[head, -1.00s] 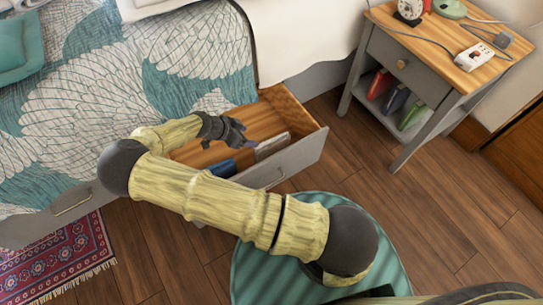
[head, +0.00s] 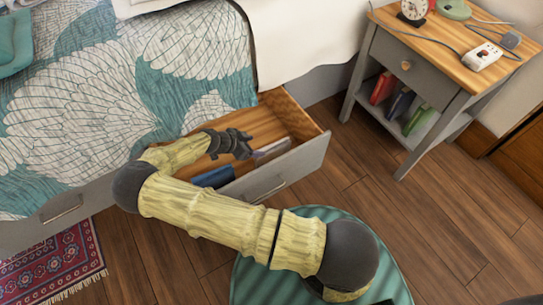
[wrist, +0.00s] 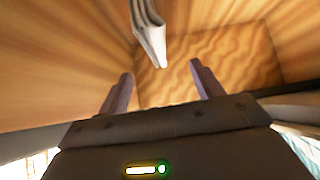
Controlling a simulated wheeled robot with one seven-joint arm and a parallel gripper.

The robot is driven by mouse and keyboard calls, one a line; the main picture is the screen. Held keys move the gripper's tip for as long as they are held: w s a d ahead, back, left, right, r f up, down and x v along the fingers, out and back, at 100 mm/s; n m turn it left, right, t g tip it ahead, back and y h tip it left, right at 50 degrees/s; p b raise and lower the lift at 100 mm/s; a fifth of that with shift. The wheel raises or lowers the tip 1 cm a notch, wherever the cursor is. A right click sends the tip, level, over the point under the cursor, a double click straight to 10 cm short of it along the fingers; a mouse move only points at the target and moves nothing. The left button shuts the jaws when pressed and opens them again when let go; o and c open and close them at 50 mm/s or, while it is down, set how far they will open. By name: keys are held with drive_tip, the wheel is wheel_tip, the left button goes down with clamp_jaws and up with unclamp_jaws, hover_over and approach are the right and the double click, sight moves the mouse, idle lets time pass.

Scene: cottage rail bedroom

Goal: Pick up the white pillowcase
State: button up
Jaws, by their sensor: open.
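The white pillowcase (head: 271,151) is a folded whitish piece standing on edge inside the open wooden drawer (head: 285,105), near its front panel. In the wrist view the pillowcase (wrist: 149,32) hangs into the top of the picture, just beyond and between the fingertips. My gripper (head: 247,147) reaches into the drawer, its tips close to the pillowcase's left end. In the wrist view my gripper (wrist: 161,74) is open, with nothing between its two fingers. Part of the pillowcase is hidden by my gripper and the drawer front.
A folded blue item (head: 213,178) lies left of the pillowcase in the drawer. The bed (head: 95,85) overhangs the drawer's back and left. A grey nightstand (head: 436,89) stands to the right.

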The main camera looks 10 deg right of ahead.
sight(269, 147)
drive_tip(key=b+x, duration=0.2)
drive_tip(key=x, duration=0.4)
drive_tip(key=shift+f, duration=0.1)
drive_tip(key=b+x, duration=0.4)
drive_tip(key=x, duration=0.1)
drive_tip(key=shift+d, duration=0.1)
idle(0.4)
drive_tip(key=c, duration=1.1)
drive_tip(key=shift+c, duration=0.2)
drive_tip(key=shift+r, duration=0.2)
wheel_tip(269, 147, up, 10)
drive_tip(key=p, duration=0.5)
drive_tip(key=shift+f+p, duration=0.1)
drive_tip(key=shift+p, duration=0.25)
